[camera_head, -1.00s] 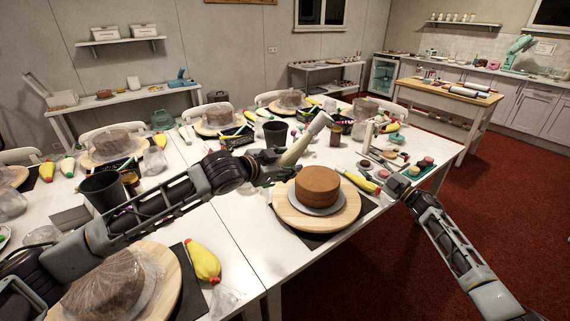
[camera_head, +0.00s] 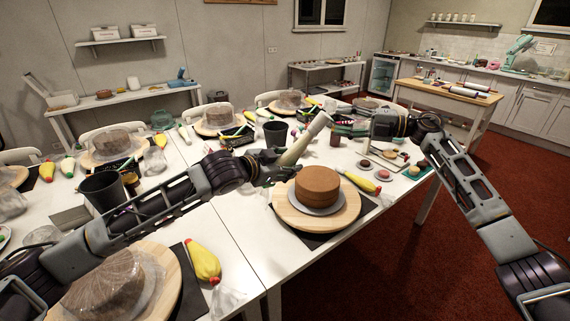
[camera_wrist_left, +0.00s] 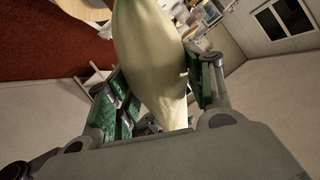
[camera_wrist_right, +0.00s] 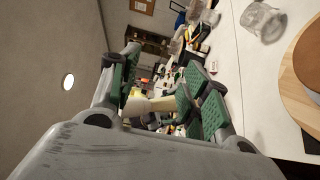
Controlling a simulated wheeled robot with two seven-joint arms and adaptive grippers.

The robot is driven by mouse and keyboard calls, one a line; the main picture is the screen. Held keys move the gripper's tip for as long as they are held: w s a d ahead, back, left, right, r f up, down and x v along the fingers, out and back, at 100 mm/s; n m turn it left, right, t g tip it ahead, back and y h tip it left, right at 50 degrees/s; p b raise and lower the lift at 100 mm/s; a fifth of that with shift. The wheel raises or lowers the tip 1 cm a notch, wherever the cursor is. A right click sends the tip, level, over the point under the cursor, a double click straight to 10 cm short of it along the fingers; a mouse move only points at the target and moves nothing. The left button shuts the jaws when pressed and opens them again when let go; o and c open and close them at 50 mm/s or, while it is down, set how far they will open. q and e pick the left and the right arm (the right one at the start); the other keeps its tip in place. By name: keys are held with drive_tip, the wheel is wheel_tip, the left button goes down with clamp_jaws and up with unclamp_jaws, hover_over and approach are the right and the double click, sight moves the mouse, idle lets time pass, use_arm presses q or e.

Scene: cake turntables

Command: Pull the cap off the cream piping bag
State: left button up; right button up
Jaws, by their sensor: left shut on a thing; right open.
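My left gripper (camera_head: 264,168) is shut on the cream piping bag (camera_head: 296,148) and holds it tilted above the table, behind the chocolate cake. The pale bag fills the middle of the left wrist view (camera_wrist_left: 152,60). Its narrow end, with a pale cap (camera_head: 319,122), points up and right toward my right gripper. My right gripper (camera_head: 352,128) is open, just right of the cap. In the right wrist view the capped end (camera_wrist_right: 136,103) shows between the spread green-padded fingers. I cannot tell whether they touch it.
The chocolate cake (camera_head: 318,187) stands on a wooden turntable (camera_head: 350,208) below the bag. Red floor is free to the right.

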drive_tip(key=s+a+r+n+g+h, duration=0.3)
drive_tip(key=s+r+n, duration=0.1)
drive_tip(key=s+r, duration=0.15)
drive_tip(key=n+t+h, duration=0.1)
drive_tip(key=n+h, duration=0.1)
drive_tip(key=h, duration=0.4)
approach(328, 116)
drive_tip(key=shift+s+a+f, duration=0.15)
drive_tip(key=shift+a+f, duration=0.35)
drive_tip(key=shift+a, duration=0.15)
drive_tip(key=shift+a+f, duration=0.1)
drive_tip(key=shift+x, duration=4.45)
drive_tip(key=c, duration=0.9)
drive_tip(key=shift+c, duration=0.4)
